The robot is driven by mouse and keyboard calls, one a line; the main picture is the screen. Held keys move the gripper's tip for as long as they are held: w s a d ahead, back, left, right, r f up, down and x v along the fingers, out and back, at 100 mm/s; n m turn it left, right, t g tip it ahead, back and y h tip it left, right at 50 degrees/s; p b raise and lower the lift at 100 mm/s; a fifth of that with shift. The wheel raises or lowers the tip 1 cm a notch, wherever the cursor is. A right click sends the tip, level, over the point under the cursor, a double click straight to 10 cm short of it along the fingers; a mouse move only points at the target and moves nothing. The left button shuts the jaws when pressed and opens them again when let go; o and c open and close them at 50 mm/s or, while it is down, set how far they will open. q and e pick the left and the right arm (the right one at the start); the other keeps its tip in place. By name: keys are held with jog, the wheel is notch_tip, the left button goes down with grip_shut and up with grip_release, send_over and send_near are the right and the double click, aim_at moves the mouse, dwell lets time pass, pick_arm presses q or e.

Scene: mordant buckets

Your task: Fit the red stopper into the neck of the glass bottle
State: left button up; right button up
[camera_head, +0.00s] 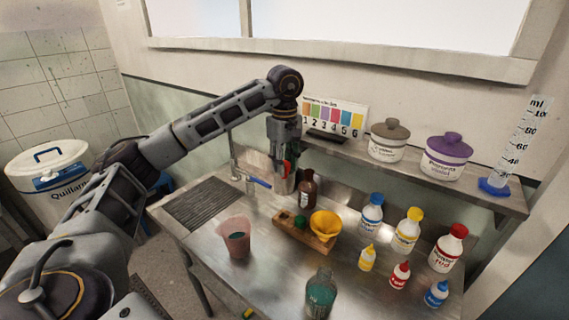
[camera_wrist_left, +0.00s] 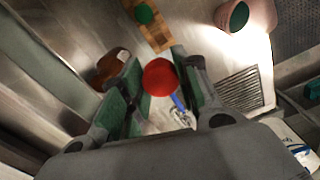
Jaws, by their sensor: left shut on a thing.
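My left gripper (camera_head: 285,162) points down above the back of the steel counter. It is shut on the red stopper (camera_wrist_left: 160,77), whose round face shows between the green finger pads in the left wrist view; only a sliver of red shows in the head view. A brown bottle (camera_head: 307,190) stands upright just right of and below the gripper; it also shows beside the fingers in the left wrist view (camera_wrist_left: 108,68). The stopper appears apart from it. A clear bottle with green liquid (camera_head: 320,296) stands at the counter's front. My right gripper is not in view.
A wooden block (camera_head: 318,244) holds a green stopper (camera_head: 300,222) and yellow funnel (camera_head: 325,225). A pink beaker (camera_head: 236,240) stands left of it. Several white bottles with coloured caps stand at right. A shelf (camera_head: 420,175) with jars runs behind. A blue-handled tap (camera_head: 257,182) is left of the gripper.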

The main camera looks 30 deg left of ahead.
pick_arm(q)
jog(key=shift+r+p, duration=0.45)
jog(key=shift+r, duration=0.7)
jog(key=shift+r+p, duration=0.4)
jog(key=shift+p, duration=0.15)
jog(key=shift+r+p, duration=0.45)
jog(key=shift+r, duration=0.4)
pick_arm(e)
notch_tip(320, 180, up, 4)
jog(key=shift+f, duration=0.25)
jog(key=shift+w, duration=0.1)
